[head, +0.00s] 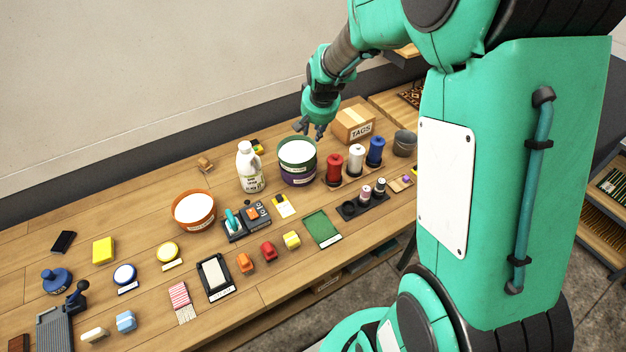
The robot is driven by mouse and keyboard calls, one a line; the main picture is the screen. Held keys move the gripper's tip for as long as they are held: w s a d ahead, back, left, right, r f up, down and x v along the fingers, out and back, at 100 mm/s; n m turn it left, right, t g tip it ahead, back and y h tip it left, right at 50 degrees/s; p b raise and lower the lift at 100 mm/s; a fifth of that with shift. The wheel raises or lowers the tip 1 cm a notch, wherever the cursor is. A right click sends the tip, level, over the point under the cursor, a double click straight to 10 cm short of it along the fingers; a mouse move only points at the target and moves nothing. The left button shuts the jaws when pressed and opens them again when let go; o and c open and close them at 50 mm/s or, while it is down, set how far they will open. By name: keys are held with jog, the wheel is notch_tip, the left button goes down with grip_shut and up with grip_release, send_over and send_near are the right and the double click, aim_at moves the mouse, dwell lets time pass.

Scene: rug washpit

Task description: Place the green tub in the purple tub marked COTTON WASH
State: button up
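The green tub (298,168) stands upright at the back middle of the bench, with white contents showing at its top. It sits inside the purple tub (299,182), whose purple wall shows below the green one. The marking on the purple tub is too small to read. My gripper (310,132) is above and just behind the tubs, pointing down. Its fingers look spread and empty, apart from the green tub's rim.
A white jug (250,168) stands close left of the tubs, and a red spool (334,170) close right. A TAGS box (353,124) is behind right. An orange bowl (194,210) is further left. Bare bench shows at back left.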

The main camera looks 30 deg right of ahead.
jog(key=s+a+r+n, duration=0.3)
jog(key=s+a+r, duration=1)
jog(key=s+r, duration=0.15)
jog(key=s+a+r+n, duration=0.1)
jog(key=s+a+r, duration=0.1)
jog(key=s, duration=0.7)
jog(key=s+a+r+n+t+y, duration=0.1)
jog(key=s+a, duration=0.3)
jog(key=s, duration=0.5)
jog(key=shift+a+r, duration=0.4)
jog(key=shift+r, duration=0.05)
notch_tip(320, 180, down, 3)
jog(key=b, duration=0.2)
jog(key=shift+r+b, duration=0.2)
jog(key=shift+b, duration=0.1)
jog(key=shift+o, duration=0.5)
